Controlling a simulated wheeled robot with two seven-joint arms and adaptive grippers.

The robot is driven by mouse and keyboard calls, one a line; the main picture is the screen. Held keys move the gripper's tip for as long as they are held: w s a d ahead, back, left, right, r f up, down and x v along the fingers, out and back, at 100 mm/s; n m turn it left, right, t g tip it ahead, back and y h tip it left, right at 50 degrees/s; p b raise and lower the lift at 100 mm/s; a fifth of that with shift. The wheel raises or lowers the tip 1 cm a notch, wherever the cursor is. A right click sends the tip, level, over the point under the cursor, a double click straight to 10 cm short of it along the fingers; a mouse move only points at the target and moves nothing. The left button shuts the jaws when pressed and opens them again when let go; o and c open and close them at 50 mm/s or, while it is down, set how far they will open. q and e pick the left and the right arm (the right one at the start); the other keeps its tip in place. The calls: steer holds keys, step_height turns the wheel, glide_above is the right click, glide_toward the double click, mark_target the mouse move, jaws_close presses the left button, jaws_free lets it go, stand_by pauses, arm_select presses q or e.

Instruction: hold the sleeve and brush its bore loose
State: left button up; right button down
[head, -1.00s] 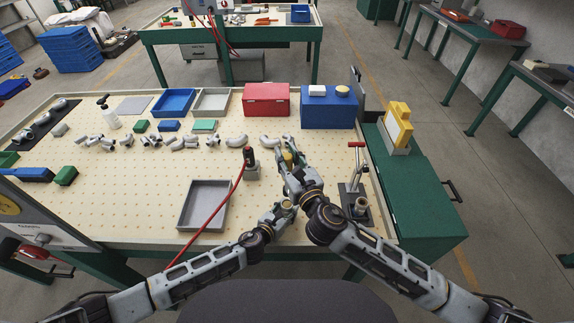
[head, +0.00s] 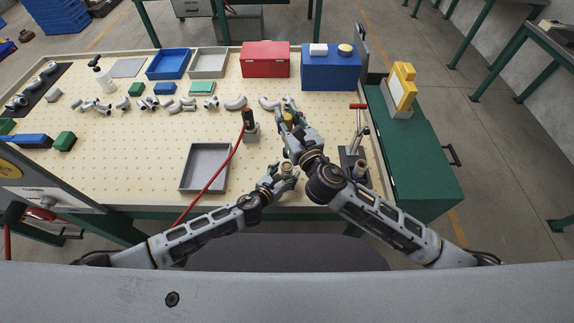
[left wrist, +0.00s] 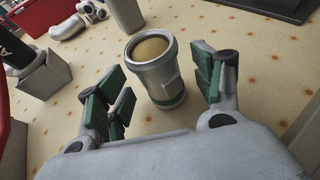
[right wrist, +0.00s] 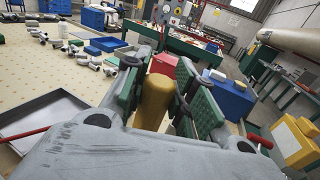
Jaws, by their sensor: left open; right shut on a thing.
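The sleeve (left wrist: 157,75) is a grey metal cylinder with a rim and a tan-filled bore, standing upright on the perforated bench top. In the left wrist view it stands between the green-padded fingers of my left gripper (left wrist: 160,95), which are open with gaps on both sides. The sleeve also shows in the head view (head: 287,170), partly covered by my left gripper (head: 279,178). My right gripper (right wrist: 168,95) is shut on a yellow-brown handle (right wrist: 155,98), apparently the brush's. In the head view my right gripper (head: 291,122) is beyond the sleeve. The brush's bristles are hidden.
A grey tray (head: 184,180) lies left of the sleeve, crossed by a red hose. A black-and-red tool (head: 249,122) stands in a grey block behind. A toggle clamp (head: 357,150) stands at right. Pipe fittings, a red box (head: 265,60) and a blue box (head: 330,72) are farther back.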

arm_select(q)
steer(key=shift+v, duration=5.35)
steer(key=shift+f, duration=0.1)
steer(key=shift+s, duration=0.1)
arm_select(e)
steer(key=shift+s, duration=0.1)
